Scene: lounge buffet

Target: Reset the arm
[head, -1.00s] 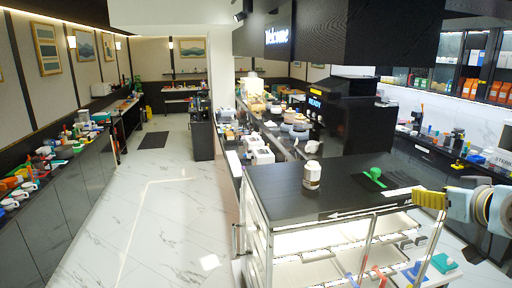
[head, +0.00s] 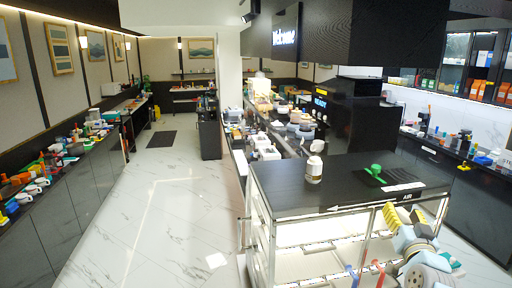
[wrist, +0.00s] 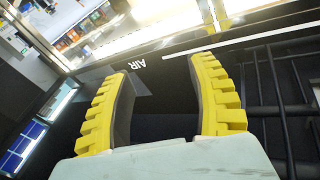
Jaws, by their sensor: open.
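My gripper (head: 390,214) is at the lower right of the head view, in front of the display counter's right front edge. In the wrist view my gripper (wrist: 160,85) shows two yellow ridged fingers spread well apart. Nothing is between them; a dark surface with the letters "AIR" lies beyond. The same "AIR" label (head: 407,196) is on the counter edge in the head view, just above my gripper.
The display counter (head: 270,196) has a black top with a white and brown jar (head: 314,169) and a green object (head: 376,170) on it. Its lit shelves are below. A left counter (head: 75,200) holds mugs and small items.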

